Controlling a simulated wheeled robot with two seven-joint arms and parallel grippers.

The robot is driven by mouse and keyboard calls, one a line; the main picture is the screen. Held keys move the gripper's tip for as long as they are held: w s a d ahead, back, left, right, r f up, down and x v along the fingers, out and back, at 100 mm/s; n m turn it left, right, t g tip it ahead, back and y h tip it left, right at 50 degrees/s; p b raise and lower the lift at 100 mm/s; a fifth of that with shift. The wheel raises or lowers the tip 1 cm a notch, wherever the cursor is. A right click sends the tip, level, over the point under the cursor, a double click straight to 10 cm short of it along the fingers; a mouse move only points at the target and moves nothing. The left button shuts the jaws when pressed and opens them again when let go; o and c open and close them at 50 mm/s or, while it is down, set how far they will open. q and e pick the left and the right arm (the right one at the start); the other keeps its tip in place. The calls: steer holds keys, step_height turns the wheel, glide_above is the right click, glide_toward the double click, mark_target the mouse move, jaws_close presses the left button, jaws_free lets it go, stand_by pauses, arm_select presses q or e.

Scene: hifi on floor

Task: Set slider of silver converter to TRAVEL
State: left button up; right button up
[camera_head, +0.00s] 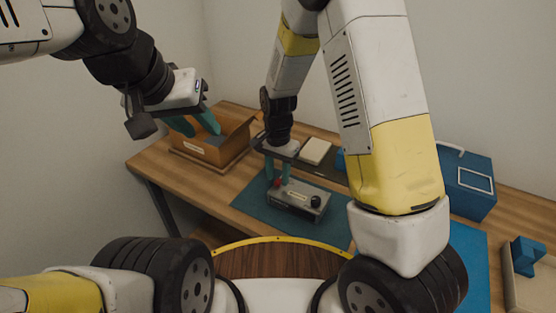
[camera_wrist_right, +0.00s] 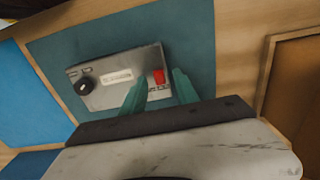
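The silver converter (camera_head: 298,202) lies on a dark teal mat (camera_head: 245,208) on the table. It has a round black knob (camera_head: 315,201), a pale label strip and a red slider (camera_head: 277,183). In the right wrist view, the converter (camera_wrist_right: 105,92) shows the knob on its left and the red slider (camera_wrist_right: 158,76) on its right. My right gripper (camera_head: 277,179) points down at the slider end. Its two teal fingers (camera_wrist_right: 161,83) are apart, near the slider's two sides; contact is unclear. My left gripper (camera_head: 196,128) is open and empty, over the cardboard box.
An open cardboard box (camera_head: 231,146) stands at the back left. A cream block (camera_head: 315,151) lies behind the converter. A blue case (camera_head: 466,184) stands at the right, with a blue mat (camera_head: 468,250) before it. A wooden tray with a blue piece (camera_head: 526,256) is at far right.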

steer(key=shift+f, duration=0.4)
jaws_close()
stand_by(1.2)
